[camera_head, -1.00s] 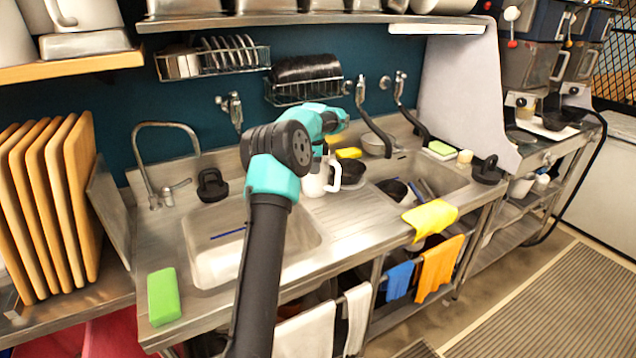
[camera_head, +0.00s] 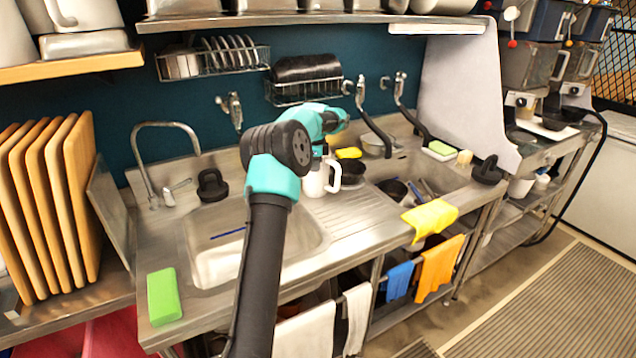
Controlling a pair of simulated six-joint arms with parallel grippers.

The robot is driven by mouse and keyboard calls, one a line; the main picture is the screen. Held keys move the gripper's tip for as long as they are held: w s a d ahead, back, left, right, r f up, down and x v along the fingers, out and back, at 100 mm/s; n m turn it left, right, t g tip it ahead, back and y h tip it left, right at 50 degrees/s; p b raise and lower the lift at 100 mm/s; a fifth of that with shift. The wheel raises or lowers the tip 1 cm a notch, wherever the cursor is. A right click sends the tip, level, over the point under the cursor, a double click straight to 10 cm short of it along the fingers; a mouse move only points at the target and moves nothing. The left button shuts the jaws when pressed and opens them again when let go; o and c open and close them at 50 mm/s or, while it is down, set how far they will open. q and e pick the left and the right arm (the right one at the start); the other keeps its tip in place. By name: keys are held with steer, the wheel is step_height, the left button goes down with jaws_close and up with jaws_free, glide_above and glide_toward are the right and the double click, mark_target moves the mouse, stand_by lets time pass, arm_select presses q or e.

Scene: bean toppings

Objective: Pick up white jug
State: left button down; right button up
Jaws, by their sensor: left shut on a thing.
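The white jug (camera_head: 316,182) stands upright on the steel counter between the two sink basins, with its handle toward the right. My left arm reaches in from the bottom middle, and my left gripper (camera_head: 320,153) is at the top of the jug, shut on it. The fingertips are mostly hidden behind the wrist and at the jug's rim. The jug's left side is partly covered by my arm. My right gripper is not in view.
The left basin (camera_head: 214,262) and right basin (camera_head: 447,180) flank the jug. A dark pan (camera_head: 352,172) stands close to its right. A yellow sponge (camera_head: 348,153) lies behind it. A curved faucet (camera_head: 140,160) stands left. The ribbed drainboard (camera_head: 372,212) in front is clear.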

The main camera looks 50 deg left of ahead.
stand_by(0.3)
arm_select(q)
steer(key=shift+r, duration=1.8)
steer(key=s+d+r, duration=0.1)
steer(key=s+d, duration=0.9)
steer(key=d, duration=0.2)
steer(key=shift+s+r, duration=0.15)
steer(key=shift+r, duration=0.05)
steer(key=shift+d, duration=0.1)
